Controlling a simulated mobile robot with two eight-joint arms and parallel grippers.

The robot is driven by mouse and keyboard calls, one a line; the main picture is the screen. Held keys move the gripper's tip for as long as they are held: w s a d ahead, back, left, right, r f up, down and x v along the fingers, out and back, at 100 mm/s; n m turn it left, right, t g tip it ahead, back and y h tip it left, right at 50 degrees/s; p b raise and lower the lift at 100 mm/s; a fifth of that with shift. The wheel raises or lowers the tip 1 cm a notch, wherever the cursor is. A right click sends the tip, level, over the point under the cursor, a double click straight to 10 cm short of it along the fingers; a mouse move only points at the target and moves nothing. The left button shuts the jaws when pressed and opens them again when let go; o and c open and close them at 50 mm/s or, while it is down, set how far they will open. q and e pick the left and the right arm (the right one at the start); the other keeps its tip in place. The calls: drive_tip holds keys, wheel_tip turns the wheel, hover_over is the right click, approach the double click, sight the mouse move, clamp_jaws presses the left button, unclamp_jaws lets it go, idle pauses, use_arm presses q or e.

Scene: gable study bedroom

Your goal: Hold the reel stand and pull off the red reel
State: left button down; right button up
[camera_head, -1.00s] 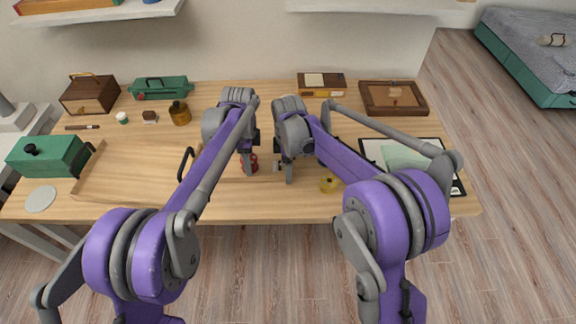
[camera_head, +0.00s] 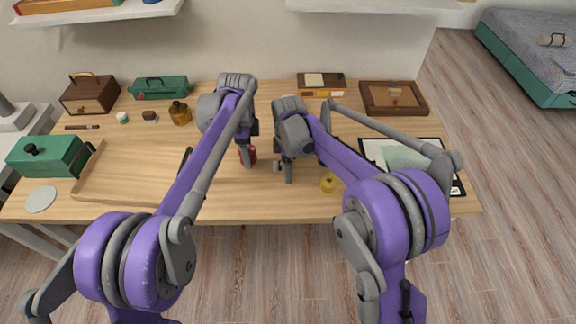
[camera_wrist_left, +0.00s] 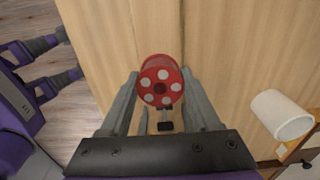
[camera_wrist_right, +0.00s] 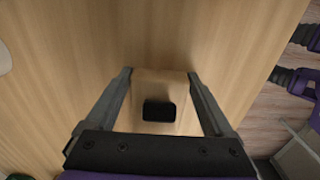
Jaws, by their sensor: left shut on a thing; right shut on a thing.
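The red reel (camera_head: 252,152) is held between the fingers of my left gripper (camera_head: 247,157), above the table. In the left wrist view the red reel (camera_wrist_left: 160,84) turns a flat face with pale round spots to the camera. My right gripper (camera_head: 287,172) is shut on the reel stand, a wooden block (camera_wrist_right: 158,85) with a black part (camera_wrist_right: 159,111), seen in the right wrist view. In the head view the stand is mostly hidden by the right gripper. A gap shows between the two grippers.
A framed sheet (camera_head: 410,162) lies at right. A white cylinder (camera_wrist_left: 281,115) shows in the left wrist view.

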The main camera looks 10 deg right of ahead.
use_arm(q)
drive_tip(key=shift+r, duration=1.15)
drive_tip(key=shift+r, duration=2.25)
use_arm(e)
drive_tip(key=o, duration=1.5)
wheel_tip(320, 180, up, 12)
drive_tip(key=shift+r, duration=0.1)
